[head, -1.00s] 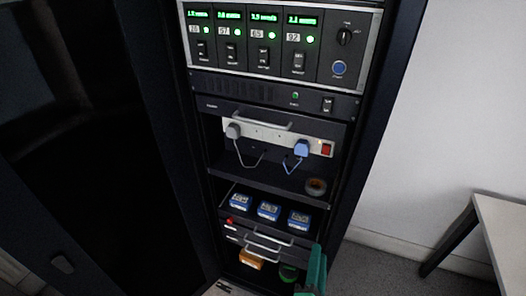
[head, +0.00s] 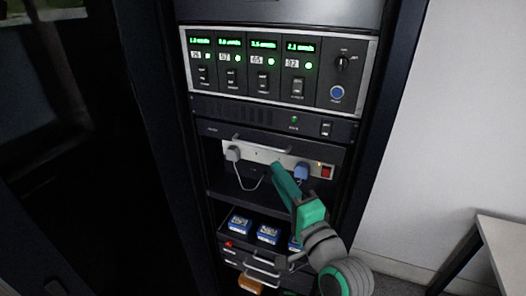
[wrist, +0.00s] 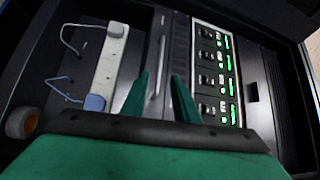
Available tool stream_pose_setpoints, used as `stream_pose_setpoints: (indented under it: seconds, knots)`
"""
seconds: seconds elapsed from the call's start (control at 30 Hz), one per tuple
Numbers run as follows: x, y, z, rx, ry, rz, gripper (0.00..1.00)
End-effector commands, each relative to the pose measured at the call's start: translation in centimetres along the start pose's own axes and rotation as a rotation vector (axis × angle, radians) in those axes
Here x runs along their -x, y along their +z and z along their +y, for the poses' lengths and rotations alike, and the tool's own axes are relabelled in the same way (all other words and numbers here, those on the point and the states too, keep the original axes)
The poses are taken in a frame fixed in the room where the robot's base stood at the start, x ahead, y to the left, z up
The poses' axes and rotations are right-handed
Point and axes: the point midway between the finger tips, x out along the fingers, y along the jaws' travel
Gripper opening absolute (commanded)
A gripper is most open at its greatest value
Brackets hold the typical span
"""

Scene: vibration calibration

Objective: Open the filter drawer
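The rack panel with a silver bar handle (head: 262,145) is closed above the power strip; its label is too small to read, so I cannot tell if it is the filter drawer. In the wrist view this handle (wrist: 157,82) shows between and beyond my two green fingers. My gripper (head: 278,168) is raised in front of the power strip, just below the handle. In the wrist view my gripper (wrist: 158,92) is open and empty, its fingers apart; contact with the handle is not visible. Lower drawer fronts with handles (head: 263,271) are partly hidden by my arm.
A power strip (head: 265,156) with a white plug (head: 233,153) and a blue plug (head: 301,171) sits close under the handle, cords hanging. Blue boxes (head: 240,223) stand lower down. A table (head: 497,232) stands at right.

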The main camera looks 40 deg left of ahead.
Motion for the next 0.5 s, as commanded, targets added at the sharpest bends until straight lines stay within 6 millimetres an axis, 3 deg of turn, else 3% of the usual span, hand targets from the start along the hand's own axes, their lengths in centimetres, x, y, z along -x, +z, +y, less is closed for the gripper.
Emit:
stream_pose_setpoints:
  seconds: [0.17, 0.5]
  knots:
    - [-2.0, 0.1, -0.1, 0.0, 0.0, -0.004, 0.27]
    - [-7.9, 0.1, 0.0, 0.0, 0.0, -0.002, 0.27]
